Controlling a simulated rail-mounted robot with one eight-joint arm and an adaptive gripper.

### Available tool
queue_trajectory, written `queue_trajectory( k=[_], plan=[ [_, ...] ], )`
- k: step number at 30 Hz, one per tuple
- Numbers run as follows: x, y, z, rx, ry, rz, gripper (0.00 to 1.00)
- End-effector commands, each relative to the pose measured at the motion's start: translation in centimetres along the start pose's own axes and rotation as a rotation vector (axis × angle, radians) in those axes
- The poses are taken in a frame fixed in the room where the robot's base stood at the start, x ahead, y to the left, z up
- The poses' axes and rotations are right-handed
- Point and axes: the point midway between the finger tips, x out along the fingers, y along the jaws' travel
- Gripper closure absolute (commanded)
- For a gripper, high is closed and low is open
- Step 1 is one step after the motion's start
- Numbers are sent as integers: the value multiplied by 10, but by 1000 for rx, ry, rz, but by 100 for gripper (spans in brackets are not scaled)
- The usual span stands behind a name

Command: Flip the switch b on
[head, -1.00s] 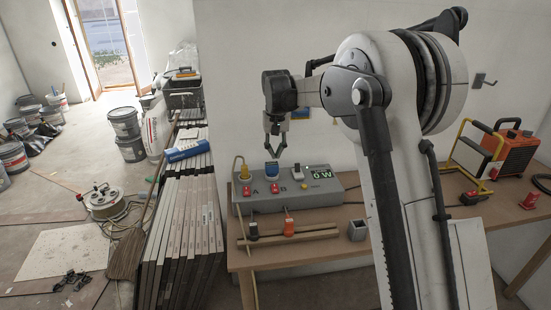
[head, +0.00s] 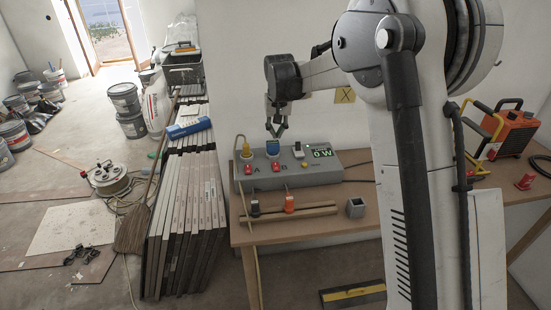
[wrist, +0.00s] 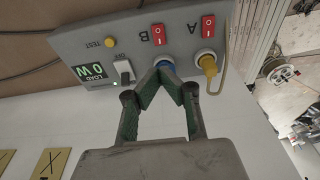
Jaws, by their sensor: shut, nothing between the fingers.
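The grey control box (head: 320,175) stands on the wooden bench against the wall.
The box also has a white lever switch (wrist: 124,70), a yellow TEST button (wrist: 110,42) and a lit display (wrist: 90,71) showing 0 W. A wooden strip (head: 315,212) with plugs and a small grey cup (head: 355,207) lie in front. Stacked panels (head: 185,215) stand left.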

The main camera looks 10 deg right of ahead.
Motion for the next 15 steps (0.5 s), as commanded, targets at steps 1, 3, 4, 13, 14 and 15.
queue_trajectory(
  k=[1,3,4,13,14,15],
  plan=[
    [0,0,0,0,0,0,100],
    [2,0,0,0,0,0,100],
    [3,0,0,0,-1,0,100],
    [46,0,0,0,-1,0,100],
    [51,0,0,0,-1,0,100],
    [59,0,0,0,-1,0,100]
  ],
)
